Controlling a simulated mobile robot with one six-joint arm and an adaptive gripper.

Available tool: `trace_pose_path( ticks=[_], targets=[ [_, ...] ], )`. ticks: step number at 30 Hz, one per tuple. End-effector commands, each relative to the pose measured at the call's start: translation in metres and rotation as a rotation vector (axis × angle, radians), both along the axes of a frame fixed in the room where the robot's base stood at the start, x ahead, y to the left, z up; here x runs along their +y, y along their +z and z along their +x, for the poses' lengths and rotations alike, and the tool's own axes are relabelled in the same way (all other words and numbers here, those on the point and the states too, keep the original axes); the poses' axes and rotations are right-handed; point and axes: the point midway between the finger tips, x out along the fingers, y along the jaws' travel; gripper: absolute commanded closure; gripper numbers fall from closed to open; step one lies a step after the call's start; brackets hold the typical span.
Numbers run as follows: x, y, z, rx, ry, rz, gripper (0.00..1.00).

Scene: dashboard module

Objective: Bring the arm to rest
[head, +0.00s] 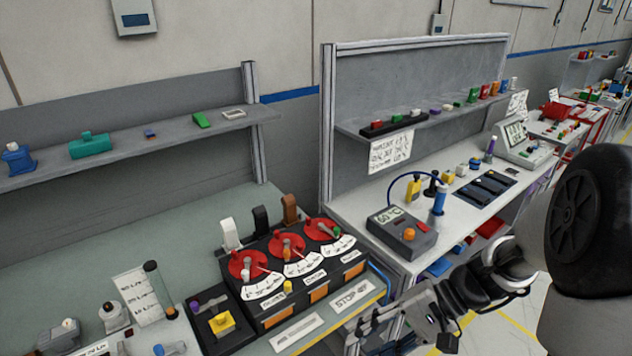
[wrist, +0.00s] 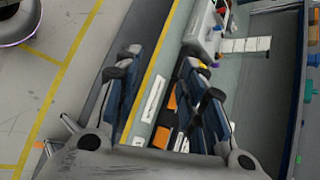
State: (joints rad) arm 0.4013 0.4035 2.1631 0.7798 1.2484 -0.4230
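My gripper (wrist: 162,82) shows in the wrist view with its two fingers wide apart and nothing between them. In the head view my gripper (head: 372,328) is at the lower right of centre, in front of the bench's front edge. My arm reaches to it from the right. The dashboard module (head: 312,277), a dark box with three red round dials and orange panels, sits on the bench to the left of the gripper. In the wrist view its orange panels (wrist: 162,137) show partly behind the right finger. No contact with the module is visible.
A grey temperature unit (head: 402,232) stands on the neighbouring bench, behind the gripper. A black box with a yellow button (head: 222,322) sits left of the module. Shelves with small parts (head: 130,147) run above the benches. The floor (wrist: 60,70) beside the bench is clear.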

Motion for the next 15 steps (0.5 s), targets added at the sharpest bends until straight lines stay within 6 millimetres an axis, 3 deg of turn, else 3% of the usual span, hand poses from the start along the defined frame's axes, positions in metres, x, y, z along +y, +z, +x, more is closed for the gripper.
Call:
trace_pose_path(
  ticks=[1,7,15],
  targets=[
    [0.003,0.013,-0.011,-0.036,0.046,-0.066,0.63],
    [0.002,0.047,-0.052,-0.166,0.184,-0.33,0.63],
    [-0.017,0.085,-0.095,-0.422,0.285,-0.668,0.63]
  ],
)
